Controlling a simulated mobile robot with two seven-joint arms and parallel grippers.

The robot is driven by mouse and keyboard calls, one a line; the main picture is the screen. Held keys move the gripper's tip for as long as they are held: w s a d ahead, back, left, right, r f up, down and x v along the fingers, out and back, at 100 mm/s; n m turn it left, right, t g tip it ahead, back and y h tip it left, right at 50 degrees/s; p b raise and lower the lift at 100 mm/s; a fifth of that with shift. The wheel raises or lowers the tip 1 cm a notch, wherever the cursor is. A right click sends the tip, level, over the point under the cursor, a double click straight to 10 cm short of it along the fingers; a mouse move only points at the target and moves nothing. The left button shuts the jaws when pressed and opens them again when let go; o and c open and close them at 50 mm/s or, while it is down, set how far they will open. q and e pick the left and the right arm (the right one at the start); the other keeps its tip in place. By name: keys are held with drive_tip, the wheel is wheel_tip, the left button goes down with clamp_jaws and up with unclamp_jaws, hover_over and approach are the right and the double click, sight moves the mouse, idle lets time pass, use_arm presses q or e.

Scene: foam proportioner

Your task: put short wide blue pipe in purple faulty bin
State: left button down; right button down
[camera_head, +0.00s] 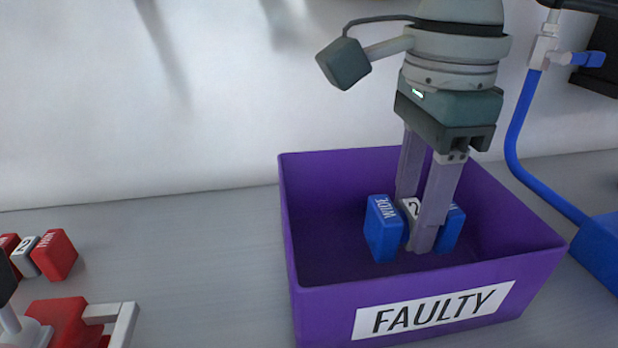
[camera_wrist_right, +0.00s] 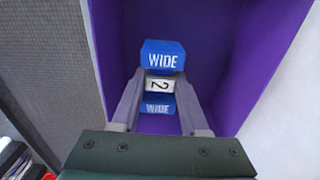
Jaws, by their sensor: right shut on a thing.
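The short wide blue pipe (camera_head: 382,228) has two blue blocks marked WIDE joined by a white middle marked 2. It also shows in the right wrist view (camera_wrist_right: 163,58). My right gripper (camera_head: 416,225) points down into the purple faulty bin (camera_head: 430,300) and is shut on the pipe's white middle. The pipe is inside the bin's walls; I cannot tell whether it touches the floor. In the right wrist view, the gripper (camera_wrist_right: 160,92) has a finger on each side of the white middle. My left gripper is not clearly in view.
A red pipe piece (camera_head: 54,255) with a white 2 section lies on the grey table at the left. A red and white fixture (camera_head: 75,318) stands at lower left. A blue hose (camera_head: 518,150) runs to a blue block (camera_head: 600,250) right of the bin.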

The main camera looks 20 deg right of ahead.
sight(415, 208)
wheel_tip(415, 208, down, 6)
drive_tip(key=shift+f, duration=0.1)
idle(0.4)
drive_tip(key=shift+f+b, duration=0.1)
drive_tip(key=shift+b, duration=0.3)
drive_tip(key=shift+c, duration=2.1)
unclamp_jaws()
drive_tip(key=shift+r, duration=0.5)
wheel_tip(415, 208, up, 11)
drive_tip(key=shift+r+p, duration=0.2)
drive_tip(key=shift+p, duration=0.15)
